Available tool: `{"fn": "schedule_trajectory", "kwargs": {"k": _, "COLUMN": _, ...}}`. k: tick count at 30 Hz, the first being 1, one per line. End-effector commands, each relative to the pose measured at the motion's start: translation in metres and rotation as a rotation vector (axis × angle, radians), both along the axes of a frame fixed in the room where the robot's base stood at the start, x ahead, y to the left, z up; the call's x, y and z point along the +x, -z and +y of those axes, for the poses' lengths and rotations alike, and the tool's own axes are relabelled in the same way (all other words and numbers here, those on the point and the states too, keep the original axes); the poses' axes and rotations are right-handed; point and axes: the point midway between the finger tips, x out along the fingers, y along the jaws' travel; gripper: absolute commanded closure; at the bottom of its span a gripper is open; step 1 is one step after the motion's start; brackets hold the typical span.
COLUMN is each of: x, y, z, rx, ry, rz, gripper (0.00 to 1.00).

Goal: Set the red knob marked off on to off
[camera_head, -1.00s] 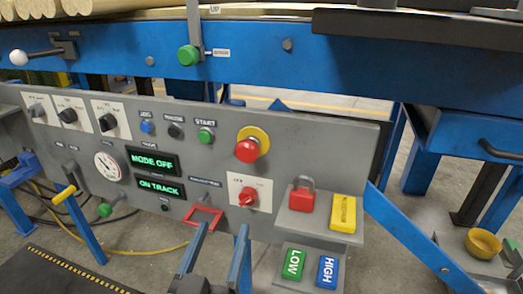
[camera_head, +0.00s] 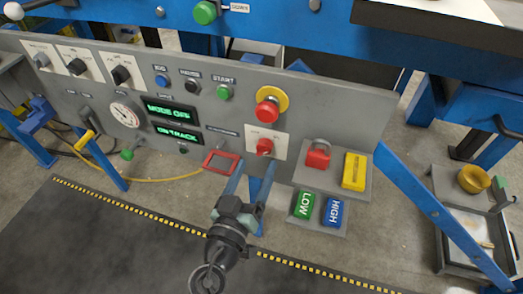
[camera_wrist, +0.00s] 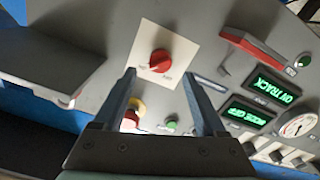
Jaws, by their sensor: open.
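The red knob (camera_head: 264,146) sits on a white plate low on the grey control panel, below the red mushroom button. In the wrist view the red knob (camera_wrist: 160,61) shows beyond and between the fingertips, with small marks on its plate too blurred to read surely. My gripper (camera_head: 247,184) is open and empty, in front of the panel and a little below the knob. In the wrist view my gripper (camera_wrist: 158,84) has its two fingers spread, apart from the knob.
A red mushroom button on a yellow ring (camera_head: 270,107) is just above the knob. A red frame (camera_head: 222,163) juts out at left. Green and blue blocks (camera_head: 332,211) lie below.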

Motion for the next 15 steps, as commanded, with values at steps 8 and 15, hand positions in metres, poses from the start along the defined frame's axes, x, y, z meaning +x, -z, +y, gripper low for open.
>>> {"fn": "schedule_trajectory", "kwargs": {"k": 8, "x": 0.039, "y": -0.001, "z": -0.013, "rx": 0.001, "ry": 0.001, "rz": -0.002, "gripper": 0.26}}
{"fn": "schedule_trajectory", "kwargs": {"k": 15, "x": 0.047, "y": 0.0, "z": -0.015, "rx": 0.0, "ry": 0.0, "rz": 0.0, "gripper": 0.26}}
